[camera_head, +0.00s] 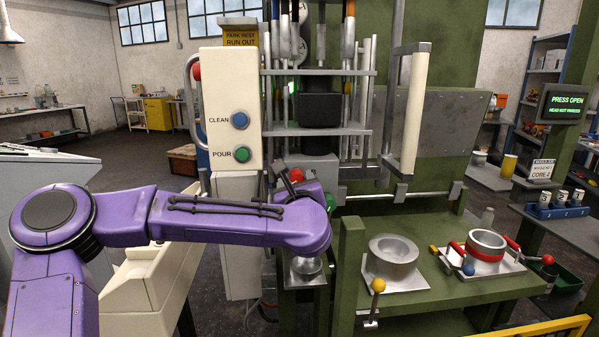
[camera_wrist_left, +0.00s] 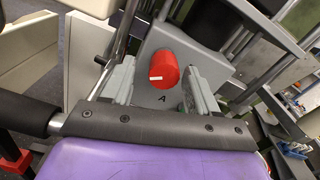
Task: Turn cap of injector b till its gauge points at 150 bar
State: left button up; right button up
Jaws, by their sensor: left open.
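A red cap (camera_wrist_left: 164,72) with a white mark sits on a grey block (camera_wrist_left: 152,48) in the left wrist view. The letter A shows on the block below the cap. My left gripper (camera_wrist_left: 158,78) is open, with one finger on each side of the cap in the picture; whether they touch it I cannot tell. In the head view a red cap (camera_head: 297,174) shows just above my purple left wrist, which hides most of the gripper. No cap marked B and no readable gauge show. My right gripper is not in view.
A cream panel with blue CLEAN (camera_head: 239,121) and green POUR (camera_head: 242,154) buttons stands left of the rods. Vertical rods and grey crossbars (camera_head: 318,132) rise behind my wrist. The green bench holds a metal bowl (camera_head: 393,250) and a red-banded pot (camera_head: 486,246).

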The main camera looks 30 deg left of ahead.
pick_arm(q)
jog(key=shift+x, duration=0.9)
jog(key=shift+w, duration=0.45)
jog(key=c, duration=1)
jog(key=shift+s+f, duration=0.1)
jog(key=shift+f, duration=0.15)
jog(key=shift+c, duration=0.2)
jog(key=n+b, duration=0.6)
jog(key=b, duration=0.8)
jog(key=shift+f+b, duration=0.2)
jog(key=shift+b, duration=0.1)
jog(key=shift+d+r+n+b, duration=0.1)
jog(key=shift+r+n+b, duration=0.2)
jog(key=shift+n+b, duration=0.5)
